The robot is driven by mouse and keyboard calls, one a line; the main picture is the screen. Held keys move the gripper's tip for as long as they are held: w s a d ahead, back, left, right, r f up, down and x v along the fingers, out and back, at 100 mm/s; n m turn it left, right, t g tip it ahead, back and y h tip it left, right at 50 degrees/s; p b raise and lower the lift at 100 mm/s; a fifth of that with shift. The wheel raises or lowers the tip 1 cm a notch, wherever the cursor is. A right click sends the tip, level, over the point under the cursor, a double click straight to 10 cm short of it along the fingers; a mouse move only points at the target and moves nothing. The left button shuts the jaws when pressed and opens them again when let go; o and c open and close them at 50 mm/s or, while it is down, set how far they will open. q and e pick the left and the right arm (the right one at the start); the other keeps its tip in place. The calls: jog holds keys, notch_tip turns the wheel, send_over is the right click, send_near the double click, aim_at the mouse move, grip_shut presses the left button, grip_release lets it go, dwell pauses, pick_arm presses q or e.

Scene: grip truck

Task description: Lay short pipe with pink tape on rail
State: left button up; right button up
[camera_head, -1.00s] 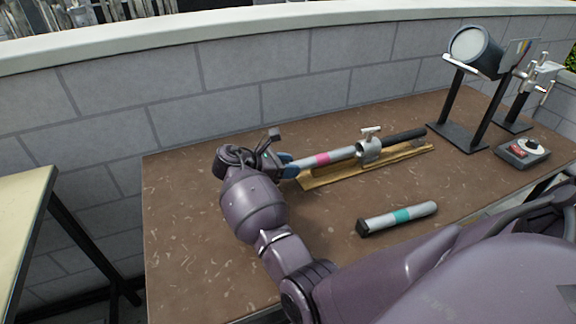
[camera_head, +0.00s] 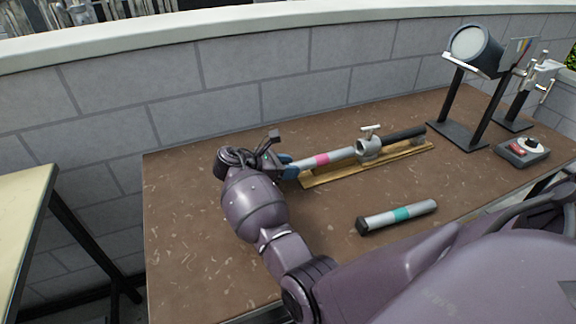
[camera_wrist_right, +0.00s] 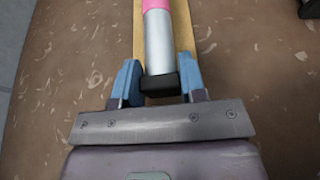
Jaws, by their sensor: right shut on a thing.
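The short grey pipe with pink tape (camera_head: 342,154) lies lengthwise along the pale wooden rail (camera_head: 372,166). My right gripper (camera_head: 290,168) is shut on its near end. In the right wrist view, the blue fingers (camera_wrist_right: 158,84) stand either side of the pipe's black end cap, with the pink tape (camera_wrist_right: 156,4) farther along and the rail (camera_wrist_right: 207,35) beneath. I cannot tell whether the pipe touches the rail. A metal clamp (camera_head: 368,148) with a T-handle sits at the pipe's far end. My left gripper is out of view.
A grey pipe with teal tape (camera_head: 398,215) lies on the brown table (camera_head: 200,280) in front of the rail. A black rod (camera_head: 404,134) extends beyond the clamp. A block wall runs behind.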

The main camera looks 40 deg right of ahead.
jog(key=o, duration=1.1)
jog(key=shift+o, duration=0.2)
